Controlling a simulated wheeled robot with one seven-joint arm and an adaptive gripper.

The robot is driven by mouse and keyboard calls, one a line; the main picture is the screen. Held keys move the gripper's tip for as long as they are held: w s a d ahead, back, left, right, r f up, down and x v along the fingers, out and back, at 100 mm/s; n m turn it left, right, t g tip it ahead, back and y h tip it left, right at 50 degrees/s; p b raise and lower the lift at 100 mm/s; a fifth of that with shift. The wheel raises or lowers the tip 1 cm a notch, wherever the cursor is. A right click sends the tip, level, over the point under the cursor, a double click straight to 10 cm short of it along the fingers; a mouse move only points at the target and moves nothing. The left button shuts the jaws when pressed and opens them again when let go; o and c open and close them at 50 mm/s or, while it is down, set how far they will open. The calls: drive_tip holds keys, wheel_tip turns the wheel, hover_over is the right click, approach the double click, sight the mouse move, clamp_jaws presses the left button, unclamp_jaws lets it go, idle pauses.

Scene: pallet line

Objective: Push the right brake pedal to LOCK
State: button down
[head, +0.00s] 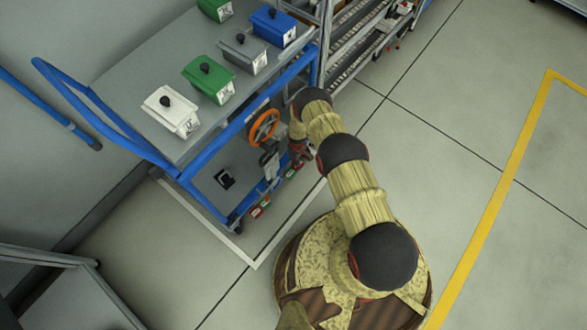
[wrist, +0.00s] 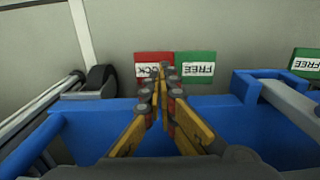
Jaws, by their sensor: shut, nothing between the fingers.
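The blue-framed trolley (head: 165,165) has red and green brake plates low at its near end. One plate pair (head: 260,208) is at the lower left, and a second pair (head: 292,171) is at the right, beside my gripper (head: 298,157). In the wrist view my gripper (wrist: 163,72) is shut and empty. Its fingertips overlap the red LOCK plate (wrist: 144,60), partly hiding its lettering, beside the green FREE plate (wrist: 195,66). I cannot tell whether the fingertips touch the plate. Another green FREE plate (wrist: 306,62) is at the right edge.
An orange handwheel (head: 264,128) is on the trolley end close to my arm. White (head: 171,112), green, grey and blue lidded bins stand on the trolley top. Blue frame parts (wrist: 85,125) lie close around the fingers. A roller rack (head: 365,40) is behind; the floor at right is clear.

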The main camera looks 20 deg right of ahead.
drive_tip(key=shift+r+p, duration=0.95)
drive_tip(key=shift+r, duration=1.1)
